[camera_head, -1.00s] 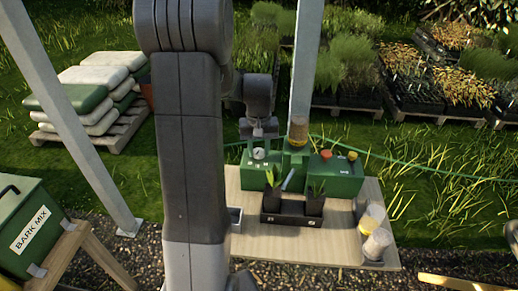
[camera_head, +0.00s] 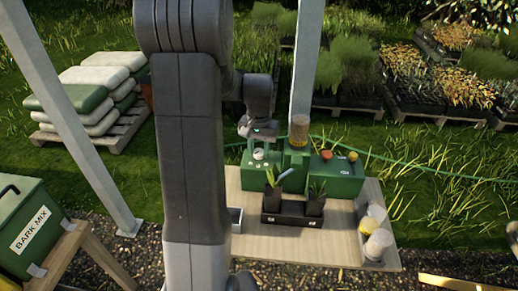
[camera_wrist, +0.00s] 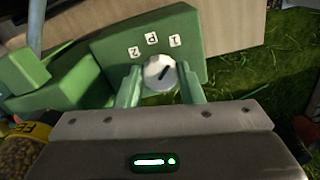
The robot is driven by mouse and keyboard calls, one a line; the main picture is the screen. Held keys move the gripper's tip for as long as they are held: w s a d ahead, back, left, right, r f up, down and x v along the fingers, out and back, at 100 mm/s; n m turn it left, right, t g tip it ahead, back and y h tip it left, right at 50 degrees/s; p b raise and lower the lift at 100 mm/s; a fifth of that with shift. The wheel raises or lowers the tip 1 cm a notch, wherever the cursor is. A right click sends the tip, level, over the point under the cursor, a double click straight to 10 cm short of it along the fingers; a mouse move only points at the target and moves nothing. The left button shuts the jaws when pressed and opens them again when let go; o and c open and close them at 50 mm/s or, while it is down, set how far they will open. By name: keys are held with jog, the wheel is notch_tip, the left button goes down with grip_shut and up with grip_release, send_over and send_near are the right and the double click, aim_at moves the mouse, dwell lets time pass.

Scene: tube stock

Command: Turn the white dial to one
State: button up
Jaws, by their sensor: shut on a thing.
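The white dial (camera_wrist: 160,72) sits on the face of a green box (camera_wrist: 113,62). It has a dark pointer mark that slants toward the upper right, roughly toward the tag reading 1 (camera_wrist: 175,41). Tags reading 2 (camera_wrist: 134,51) and P (camera_wrist: 151,38) lie to its left and above. My gripper (camera_wrist: 160,88) has one finger on each side of the dial and is shut on it. In the head view the dial (camera_head: 258,154) is a small white spot just below my gripper (camera_head: 258,141); its mark is too small to read there.
The green box stands at the back of a wooden table (camera_head: 250,246). A black tray (camera_head: 291,219) with potted plants stands in front. A second green box (camera_head: 332,180) with red and yellow knobs is to the right. Clear jars (camera_head: 378,242) stand at the table's right edge.

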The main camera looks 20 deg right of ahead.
aim_at(259, 152)
jog(key=o, duration=1)
notch_tip(259, 152, up, 14)
jog(key=shift+f, duration=0.15)
notch_tip(259, 152, down, 14)
jog(key=shift+r, duration=0.1)
dwell(0.7)
jog(key=shift+r, duration=0.1)
